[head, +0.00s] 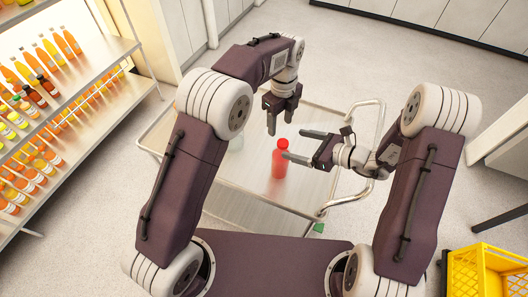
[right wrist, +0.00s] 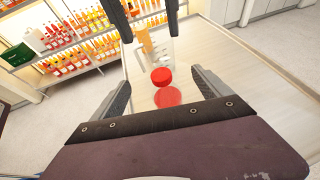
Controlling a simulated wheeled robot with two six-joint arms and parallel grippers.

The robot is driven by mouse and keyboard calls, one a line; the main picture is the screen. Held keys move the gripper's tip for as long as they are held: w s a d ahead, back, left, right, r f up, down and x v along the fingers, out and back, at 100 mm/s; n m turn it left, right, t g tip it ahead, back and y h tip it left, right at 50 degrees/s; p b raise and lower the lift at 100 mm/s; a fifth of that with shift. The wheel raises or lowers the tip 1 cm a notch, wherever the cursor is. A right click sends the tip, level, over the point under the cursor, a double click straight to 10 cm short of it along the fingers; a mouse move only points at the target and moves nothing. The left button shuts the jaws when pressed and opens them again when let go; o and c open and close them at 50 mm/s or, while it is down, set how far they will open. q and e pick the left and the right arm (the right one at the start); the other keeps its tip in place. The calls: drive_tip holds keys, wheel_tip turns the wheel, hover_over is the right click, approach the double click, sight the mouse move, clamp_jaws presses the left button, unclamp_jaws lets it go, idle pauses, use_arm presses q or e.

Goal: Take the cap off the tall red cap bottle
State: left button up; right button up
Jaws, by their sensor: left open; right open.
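The tall red cap bottle (head: 279,164) stands upright on the cart, filled red. Its red cap (head: 281,143) is on top; the cap also shows in the right wrist view (right wrist: 161,75), with the red body (right wrist: 168,97) below it. My right gripper (head: 294,145) is open, coming from the right, its fingers pointing left near the bottle's upper part. In the right wrist view the bottle appears between its spread fingers; I cannot tell whether they touch it. My left gripper (head: 277,120) is open and points down, just above and behind the cap, apart from it.
The cart top (head: 240,182) has a metal rail (head: 368,145) on the right. Shelves (head: 92,118) of juice bottles stand at left. A yellow crate (head: 487,272) is at lower right.

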use_arm(q)
drive_tip(key=shift+s+d+r, duration=0.15)
drive_tip(key=shift+s+d, duration=0.05)
drive_tip(key=shift+d, duration=0.1)
drive_tip(key=shift+s+d+r, duration=0.2)
drive_tip(key=shift+s+d, duration=0.3)
drive_tip(key=shift+d, duration=0.35)
drive_tip(key=shift+w+a+f, duration=0.2)
drive_tip(key=shift+w+a, duration=0.2)
drive_tip(key=shift+a, duration=0.15)
use_arm(e)
approach(281, 159)
drive_tip(key=w+a+f, duration=0.2)
drive_tip(key=w+f, duration=0.1)
drive_tip(key=w, duration=0.1)
use_arm(q)
drive_tip(key=shift+s+d+r, duration=0.1)
drive_tip(key=shift+s+d, duration=0.05)
drive_tip(key=shift+d, duration=0.05)
drive_tip(key=shift+a, duration=0.1)
use_arm(e)
drive_tip(key=x, duration=0.7)
drive_tip(key=shift+w, duration=0.15)
drive_tip(key=shift+f, duration=0.1)
